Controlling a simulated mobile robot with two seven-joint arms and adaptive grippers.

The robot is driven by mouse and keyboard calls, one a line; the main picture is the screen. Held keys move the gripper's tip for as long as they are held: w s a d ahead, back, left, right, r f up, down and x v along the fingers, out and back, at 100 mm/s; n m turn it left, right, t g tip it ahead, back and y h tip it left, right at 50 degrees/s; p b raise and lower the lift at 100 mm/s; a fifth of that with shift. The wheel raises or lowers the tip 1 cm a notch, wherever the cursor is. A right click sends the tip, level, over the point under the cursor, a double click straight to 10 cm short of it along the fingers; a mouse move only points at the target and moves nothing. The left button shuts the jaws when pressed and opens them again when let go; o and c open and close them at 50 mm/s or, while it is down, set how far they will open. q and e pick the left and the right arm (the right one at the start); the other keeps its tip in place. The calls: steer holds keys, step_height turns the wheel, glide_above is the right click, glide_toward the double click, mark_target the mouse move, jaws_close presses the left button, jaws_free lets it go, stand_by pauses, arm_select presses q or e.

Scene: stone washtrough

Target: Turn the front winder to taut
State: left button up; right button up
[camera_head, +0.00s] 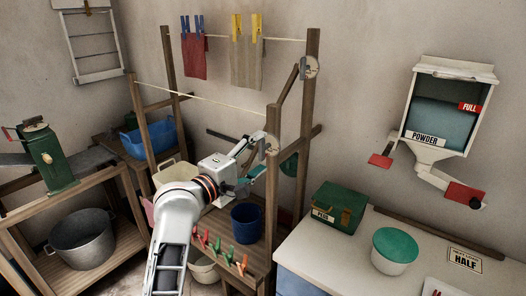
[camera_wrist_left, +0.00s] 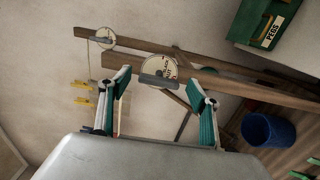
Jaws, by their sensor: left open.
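The front winder (camera_head: 271,145) is a pale round dial with a grey handle bar, on the near wooden post. It also shows in the left wrist view (camera_wrist_left: 157,66), with lettering too small to read surely. The front line (camera_head: 200,98) runs bare from the far left post to this near post. My left gripper (camera_head: 262,153) is open at the winder. In the left wrist view its two green-padded fingers (camera_wrist_left: 158,78) stand apart on either side of the dial's lower edge, with nothing held. Whether they touch it I cannot tell. My right gripper is not in view.
The rear winder (camera_head: 310,67) sits on the rear post; its line holds a red cloth (camera_head: 194,57) and a beige cloth (camera_head: 246,62). A blue bucket (camera_head: 246,223) and pegs (camera_head: 220,246) are below my gripper. A green peg box (camera_head: 338,206) stands right on the counter.

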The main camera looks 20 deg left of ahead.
arm_select(q)
steer(key=v, duration=0.9)
steer(key=shift+s, duration=0.2)
